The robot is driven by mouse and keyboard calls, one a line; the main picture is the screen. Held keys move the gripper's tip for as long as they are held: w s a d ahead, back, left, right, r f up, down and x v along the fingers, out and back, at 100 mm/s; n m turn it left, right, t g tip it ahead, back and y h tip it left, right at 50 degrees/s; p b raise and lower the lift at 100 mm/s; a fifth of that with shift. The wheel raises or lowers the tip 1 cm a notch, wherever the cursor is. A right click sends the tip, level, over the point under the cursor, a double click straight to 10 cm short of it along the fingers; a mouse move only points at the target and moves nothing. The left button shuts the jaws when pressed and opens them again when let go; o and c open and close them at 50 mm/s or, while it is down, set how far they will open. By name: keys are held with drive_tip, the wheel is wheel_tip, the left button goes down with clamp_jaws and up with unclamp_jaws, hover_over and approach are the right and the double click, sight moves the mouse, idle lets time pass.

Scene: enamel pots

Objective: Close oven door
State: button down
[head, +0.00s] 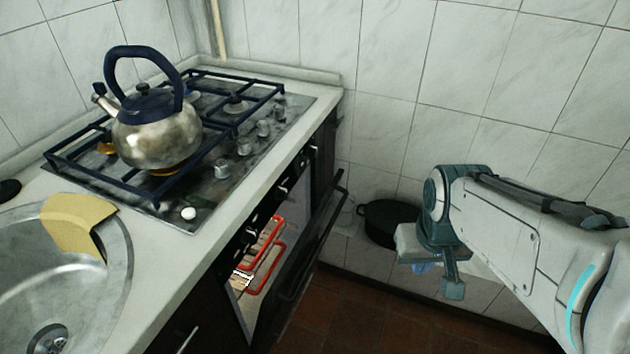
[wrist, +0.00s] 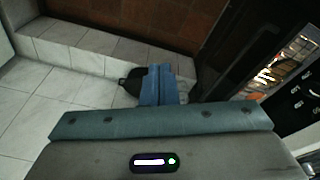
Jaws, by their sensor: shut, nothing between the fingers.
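The dark oven door (head: 305,260) is partly open in the head view, its upper edge tilted out from the counter front. Through the gap the oven interior shows a red-handled rack or tray (head: 262,262). In the wrist view the door (wrist: 238,50) is a dark panel at the upper right, with the lit oven interior (wrist: 290,62) beyond it. My gripper (head: 424,267) is to the right of the door, apart from it. In the wrist view its blue fingers (wrist: 160,84) are together and empty. The lower part of the door is hidden.
A metal kettle (head: 155,135) stands on the gas hob (head: 215,190). A sink (head: 105,275) with a yellow cloth (head: 75,222) is at the left. A black pot (head: 388,222) stands by the tiled wall behind my gripper. Brown floor lies between the door and my arm.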

drive_tip(key=w+d+f+n+t+y+b, duration=0.1)
drive_tip(key=w+d+f+n+t+b, duration=0.2)
drive_tip(key=w+f+n, duration=0.7)
drive_tip(key=w+d+f+n+t+y+b, duration=0.15)
drive_tip(key=w+f+n+b, duration=0.35)
drive_tip(key=w+f, duration=0.55)
drive_tip(key=n+y+b, duration=0.8)
drive_tip(key=n+y, duration=0.8)
drive_tip(key=y, duration=0.2)
approach(312, 229)
drive_tip(key=b+x, duration=0.2)
drive_tip(key=x, duration=0.4)
drive_tip(key=shift+w+a, duration=0.25)
drive_tip(key=shift+a, duration=0.1)
